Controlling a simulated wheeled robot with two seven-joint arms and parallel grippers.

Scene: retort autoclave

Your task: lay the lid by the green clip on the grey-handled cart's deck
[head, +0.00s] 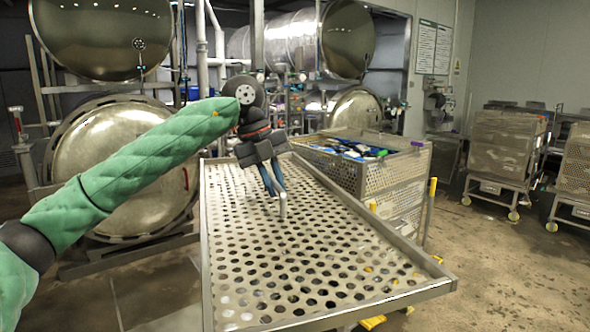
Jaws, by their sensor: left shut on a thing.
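The lid (318,262) is a large perforated metal plate with a raised rim, filling the middle foreground. A short pale handle (283,205) stands near its middle. My left gripper (277,188) points down and is shut on this handle. My right gripper is not in view.
Dark and blue packs (345,147) lie in the crate, and a purple clip (417,144) is at its corner. A yellow-topped post (431,195) rises beside it. Retort vessels (125,160) stand behind at left. Loaded carts (505,150) stand at right, with bare floor (500,260) before them.

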